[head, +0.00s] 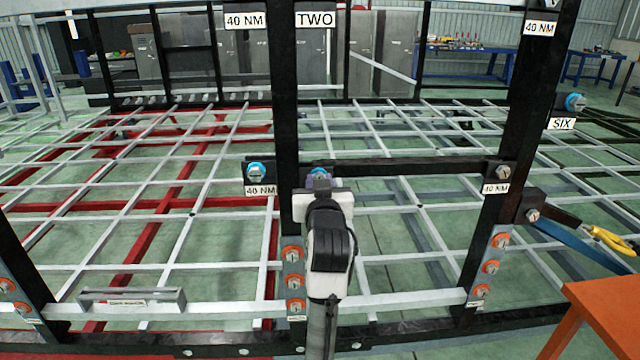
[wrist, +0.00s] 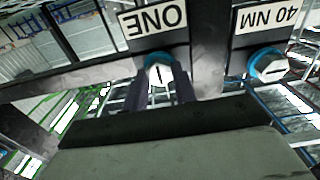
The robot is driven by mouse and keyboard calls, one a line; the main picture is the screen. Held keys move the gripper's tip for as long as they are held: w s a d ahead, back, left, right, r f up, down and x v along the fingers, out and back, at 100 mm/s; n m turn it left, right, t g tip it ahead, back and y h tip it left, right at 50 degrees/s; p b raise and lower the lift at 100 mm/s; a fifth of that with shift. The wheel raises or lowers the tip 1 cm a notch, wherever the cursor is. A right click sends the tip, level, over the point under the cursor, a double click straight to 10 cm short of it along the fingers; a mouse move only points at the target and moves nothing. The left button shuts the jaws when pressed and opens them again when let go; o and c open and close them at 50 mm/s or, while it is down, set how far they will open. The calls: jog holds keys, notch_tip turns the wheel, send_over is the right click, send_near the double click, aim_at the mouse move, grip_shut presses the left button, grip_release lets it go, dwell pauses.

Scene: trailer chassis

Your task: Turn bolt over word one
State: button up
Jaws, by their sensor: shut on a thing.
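The bolt over the word ONE has a blue collar and a pale head. It shows in the head view (head: 319,174) on the black frame and in the wrist view (wrist: 158,70) between my dark fingers. The ONE label (wrist: 156,21) appears upside down in the wrist view; in the head view my arm hides it. My gripper (head: 320,186) is shut on this bolt, with one finger on each side in the wrist view (wrist: 160,84). The fingers' exact contact on the head is hard to make out.
A similar blue-collared bolt (head: 255,171) sits to the left above a 40 NM label (head: 260,190). Another (head: 575,102) is at the right above SIX. Black posts and a grey lattice surround my arm. An orange table (head: 606,310) stands at lower right.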

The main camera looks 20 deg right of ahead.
jog(key=shift+n+b, duration=0.7)
jog(key=shift+n, duration=4.1)
jog(key=o, duration=1)
jog(key=shift+w, duration=0.1)
